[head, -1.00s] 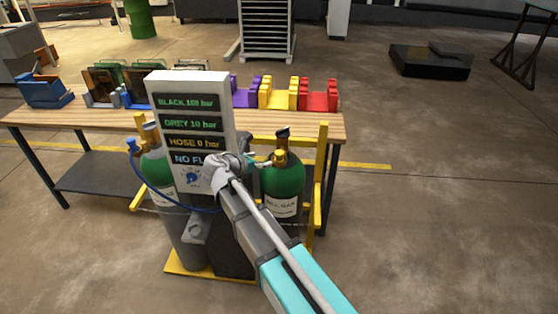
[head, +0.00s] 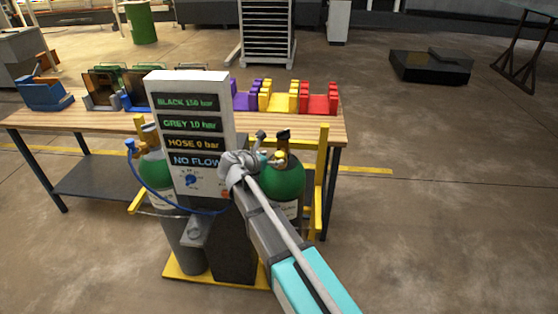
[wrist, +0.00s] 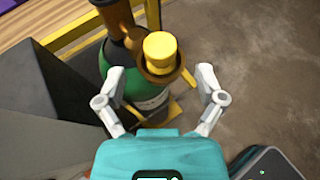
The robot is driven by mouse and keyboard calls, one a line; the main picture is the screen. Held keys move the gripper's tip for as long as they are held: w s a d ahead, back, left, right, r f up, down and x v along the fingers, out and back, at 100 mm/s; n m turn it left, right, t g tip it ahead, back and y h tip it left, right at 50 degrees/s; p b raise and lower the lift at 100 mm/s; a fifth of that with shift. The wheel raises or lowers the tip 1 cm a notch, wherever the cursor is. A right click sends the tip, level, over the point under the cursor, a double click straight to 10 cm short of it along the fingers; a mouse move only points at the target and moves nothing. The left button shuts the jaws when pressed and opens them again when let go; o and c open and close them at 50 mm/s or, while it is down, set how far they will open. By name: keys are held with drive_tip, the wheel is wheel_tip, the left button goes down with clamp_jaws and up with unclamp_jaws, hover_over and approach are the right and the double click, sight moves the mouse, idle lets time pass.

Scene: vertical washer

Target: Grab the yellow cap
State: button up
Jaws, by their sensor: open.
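The yellow cap (wrist: 160,50) sits on the brass-brown valve of a green gas cylinder (wrist: 117,60). In the wrist view it lies just ahead of my gripper (wrist: 161,76), between the lines of the two fingers. The fingers are spread wide, with clear space on both sides of the cap, and nothing is held. In the head view the green cylinder (head: 285,182) stands at the right of the cart, and my gripper (head: 268,146) is at its valve.
A grey panel (head: 196,112) with readouts and a knob stands left of my gripper. A second cylinder (head: 154,170) with a blue hose is behind it. The cart's yellow frame (head: 321,180) rises right of the cylinder.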

sight(279, 154)
drive_tip(key=shift+b+x, duration=0.65)
drive_tip(key=shift+x, duration=1.45)
drive_tip(key=shift+c, duration=0.3)
clamp_jaws()
drive_tip(key=shift+r, duration=0.25)
wheel_tip(279, 154, up, 2)
drive_tip(key=p, duration=0.2)
drive_tip(key=shift+r+p, duration=0.1)
drive_tip(key=shift+p, duration=0.2)
drive_tip(key=s+r+p, duration=1)
drive_tip(key=s, duration=0.4)
drive_tip(key=shift+r, duration=0.2)
drive_tip(key=shift+d, duration=0.1)
